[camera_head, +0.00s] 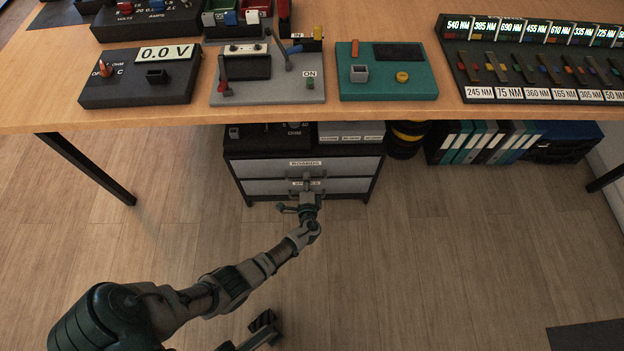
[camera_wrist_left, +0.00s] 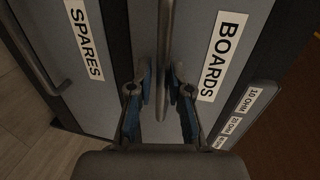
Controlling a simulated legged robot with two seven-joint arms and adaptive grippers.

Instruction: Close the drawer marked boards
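The drawer marked boards (camera_head: 265,169) is the upper of two drawers in a small dark cabinet under the table. Its grey front and label also show in the wrist view (camera_wrist_left: 247,62). Its bar handle (camera_wrist_left: 165,45) stands between the fingers of my left gripper (camera_wrist_left: 162,85). These fingers are apart, one on each side of the bar, with a slight gap showing. In the head view my left gripper (camera_head: 307,198) is in front of the cabinet and hides part of the drawer fronts. How far the boards drawer stands out is hard to tell.
The drawer marked spares (camera_head: 347,185) is directly below. A dark meter and a grey box (camera_head: 351,132) stand on the cabinet. The wooden table (camera_head: 150,118) overhangs it. Black-yellow reels (camera_head: 406,138) and several binders (camera_head: 475,142) are on the right.

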